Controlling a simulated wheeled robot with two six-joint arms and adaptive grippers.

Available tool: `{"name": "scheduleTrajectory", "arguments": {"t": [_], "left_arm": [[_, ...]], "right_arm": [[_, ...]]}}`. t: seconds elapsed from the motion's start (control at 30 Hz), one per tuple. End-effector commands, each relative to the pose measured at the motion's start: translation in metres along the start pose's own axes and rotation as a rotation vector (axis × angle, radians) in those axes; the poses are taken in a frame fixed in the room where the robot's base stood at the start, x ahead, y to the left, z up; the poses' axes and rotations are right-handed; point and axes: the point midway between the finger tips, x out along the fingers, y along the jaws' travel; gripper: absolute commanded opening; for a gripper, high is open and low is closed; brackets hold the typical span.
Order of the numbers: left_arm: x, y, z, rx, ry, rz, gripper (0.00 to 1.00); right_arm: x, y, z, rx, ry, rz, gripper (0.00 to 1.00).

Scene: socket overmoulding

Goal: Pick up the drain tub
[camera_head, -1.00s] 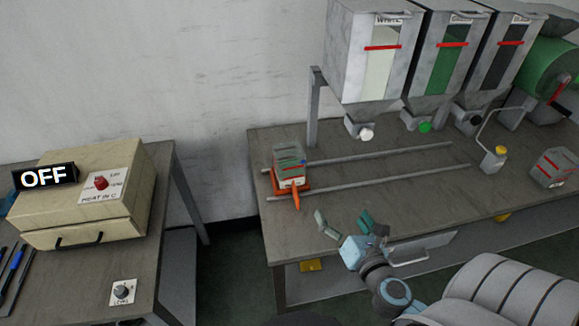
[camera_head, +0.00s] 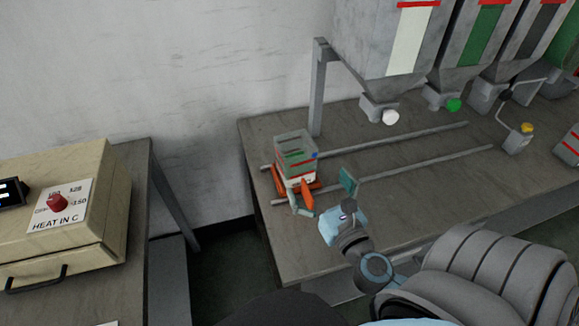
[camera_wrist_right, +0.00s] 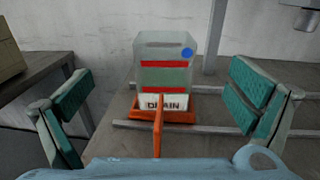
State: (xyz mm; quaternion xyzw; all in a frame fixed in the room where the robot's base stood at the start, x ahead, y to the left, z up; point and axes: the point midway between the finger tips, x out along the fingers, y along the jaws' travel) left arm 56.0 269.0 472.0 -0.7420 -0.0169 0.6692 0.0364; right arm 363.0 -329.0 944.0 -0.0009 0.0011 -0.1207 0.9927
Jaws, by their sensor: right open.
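The drain tub (camera_head: 296,158) is a clear, box-like tub with red bands, a blue dot and a "DRAIN" label. It sits on an orange carriage (camera_head: 278,181) with an upright orange handle, on the rails at the left end of the bench. It also shows in the right wrist view (camera_wrist_right: 166,78), upright and centred between the fingers. My right gripper (camera_head: 325,196) is open and empty in front of the tub, its teal pads spread wide to either side in the wrist view (camera_wrist_right: 160,110). The fingers look apart from the tub. My left gripper is not in view.
Two metal rails (camera_head: 400,166) run right along the bench (camera_head: 420,215). Hoppers (camera_head: 400,45) with a white nozzle (camera_head: 390,117) and a green one hang behind, beside a grey post (camera_head: 318,90). A heater box (camera_head: 60,200) stands on the left table. The floor gap lies between.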

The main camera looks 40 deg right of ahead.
Motion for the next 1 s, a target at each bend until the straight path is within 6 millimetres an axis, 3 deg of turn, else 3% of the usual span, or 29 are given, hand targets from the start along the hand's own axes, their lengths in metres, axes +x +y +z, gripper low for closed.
{"name": "scheduleTrajectory", "arguments": {"t": [0.13, 0.3, 0.53, 0.7, 0.8, 1.0], "left_arm": [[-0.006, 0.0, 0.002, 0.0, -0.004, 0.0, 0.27], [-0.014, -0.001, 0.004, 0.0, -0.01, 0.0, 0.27], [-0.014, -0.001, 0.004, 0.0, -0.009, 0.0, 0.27], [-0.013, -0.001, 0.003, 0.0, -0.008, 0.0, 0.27], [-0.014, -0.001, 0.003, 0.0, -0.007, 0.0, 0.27], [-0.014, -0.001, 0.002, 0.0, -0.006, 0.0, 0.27]], "right_arm": [[0.022, -0.004, 0.002, 0.002, -0.003, -0.009, 1.0], [0.067, -0.008, 0.002, 0.002, -0.003, -0.017, 1.0], [0.097, -0.009, -0.001, 0.001, -0.001, -0.016, 1.0], [0.131, -0.01, -0.004, 0.002, 0.0, -0.013, 1.0], [0.14, -0.01, -0.004, 0.001, 0.001, -0.012, 1.0], [0.141, -0.009, -0.004, 0.001, 0.002, -0.01, 0.97]]}}
